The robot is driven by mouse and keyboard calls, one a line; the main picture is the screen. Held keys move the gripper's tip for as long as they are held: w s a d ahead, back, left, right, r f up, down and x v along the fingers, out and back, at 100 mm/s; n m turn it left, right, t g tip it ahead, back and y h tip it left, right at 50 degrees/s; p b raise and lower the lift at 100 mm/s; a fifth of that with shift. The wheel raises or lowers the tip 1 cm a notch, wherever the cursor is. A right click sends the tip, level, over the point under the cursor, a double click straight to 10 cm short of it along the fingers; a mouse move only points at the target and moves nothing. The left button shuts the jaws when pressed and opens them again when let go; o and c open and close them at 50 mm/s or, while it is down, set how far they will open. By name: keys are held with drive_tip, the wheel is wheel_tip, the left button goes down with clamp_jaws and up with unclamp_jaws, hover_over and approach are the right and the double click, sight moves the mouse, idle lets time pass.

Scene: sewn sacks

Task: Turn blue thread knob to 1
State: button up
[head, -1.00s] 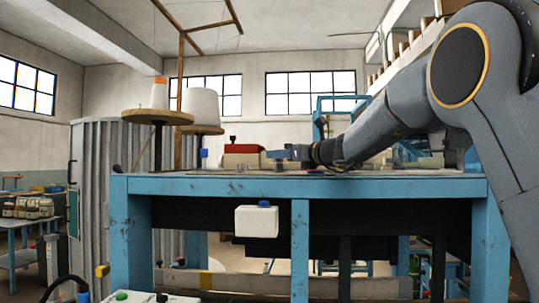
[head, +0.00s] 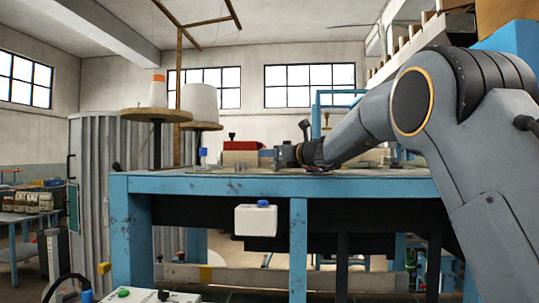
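My gripper (head: 270,158) is small and far off in the head view, above the blue table and pointing left. Its fingertips are too small to tell whether they are open or shut. A small blue knob-like piece (head: 203,152) stands on a thin post left of the red and cream machine (head: 243,147). The gripper lies to the right of that piece, apart from it in the picture. Another blue knob (head: 263,203) sits on top of a white box (head: 256,220) below the tabletop. I cannot tell which is the thread knob, and no dial numbers are readable.
The blue table (head: 220,186) spans the middle. A white thread cone (head: 203,105) and an orange-topped cone (head: 158,95) stand on round wooden discs at left. A grey corrugated cabinet (head: 90,200) is behind. A control box with a green button (head: 123,293) is at lower left.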

drive_tip(key=shift+h+b, duration=0.3)
drive_tip(key=shift+b, duration=0.2)
clamp_jaws()
drive_tip(key=m+t+h+b, duration=0.1)
drive_tip(key=b, duration=0.2)
drive_tip(key=m+t+h+b, duration=0.1)
drive_tip(key=h+b, duration=0.1)
drive_tip(key=b, duration=0.1)
drive_tip(key=d+m+t+h+b, duration=0.1)
drive_tip(key=m+b, duration=0.1)
drive_tip(key=shift+w+h+b, duration=0.3)
drive_tip(key=shift+w+b, duration=0.05)
drive_tip(key=shift+b, duration=0.05)
drive_tip(key=shift+d+m+t+h+b, duration=0.15)
drive_tip(key=shift+m+t+h+b, duration=0.2)
drive_tip(key=shift+h+b, duration=0.2)
drive_tip(key=shift+r, duration=0.15)
drive_tip(key=o, duration=1)
unclamp_jaws()
drive_tip(key=shift+c, duration=0.2)
drive_tip(key=shift+s+d, duration=0.1)
drive_tip(key=b+v, duration=0.3)
drive_tip(key=v, duration=0.4)
drive_tip(key=shift+s, duration=0.3)
